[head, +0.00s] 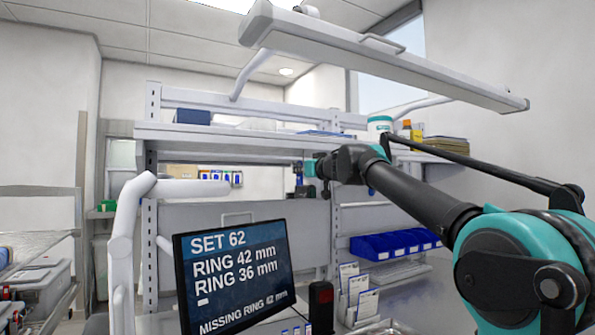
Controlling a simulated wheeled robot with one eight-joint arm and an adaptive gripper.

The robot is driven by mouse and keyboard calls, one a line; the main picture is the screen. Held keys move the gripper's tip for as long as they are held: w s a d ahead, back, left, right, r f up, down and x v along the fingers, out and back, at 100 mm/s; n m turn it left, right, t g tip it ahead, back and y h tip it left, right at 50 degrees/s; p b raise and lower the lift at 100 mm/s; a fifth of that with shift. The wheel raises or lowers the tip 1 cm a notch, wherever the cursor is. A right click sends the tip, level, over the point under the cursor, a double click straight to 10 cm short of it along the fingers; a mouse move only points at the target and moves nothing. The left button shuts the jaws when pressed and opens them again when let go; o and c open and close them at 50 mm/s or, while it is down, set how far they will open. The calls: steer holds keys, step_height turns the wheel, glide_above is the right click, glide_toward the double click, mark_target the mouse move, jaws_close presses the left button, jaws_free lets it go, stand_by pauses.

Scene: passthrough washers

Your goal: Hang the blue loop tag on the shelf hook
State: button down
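My arm reaches in from the right, and its far end is in front of the bench beneath the upper shelf (250,134). My gripper (299,178) is small and dark there, partly merged with the arm's end. I cannot tell whether its fingers are open or shut, or whether they hold anything. Several small blue-and-white tags (222,178) show in a row under the shelf, left of my gripper and apart from it. I cannot tell whether the blue loop tag is among them. The shelf hook cannot be made out at this size.
A monitor (235,270) reading "SET 62" stands at the front left beside white tubing (122,240). Blue bins (395,244) sit at the right behind my arm. A white lamp bar (390,58) hangs above. A white tub (379,125) and bottles stand on the shelf.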

steer(key=shift+s+a, duration=0.15)
steer(key=shift+a, duration=0.05)
steer(key=c, duration=1.6)
jaws_free()
steer(key=shift+c, duration=0.2)
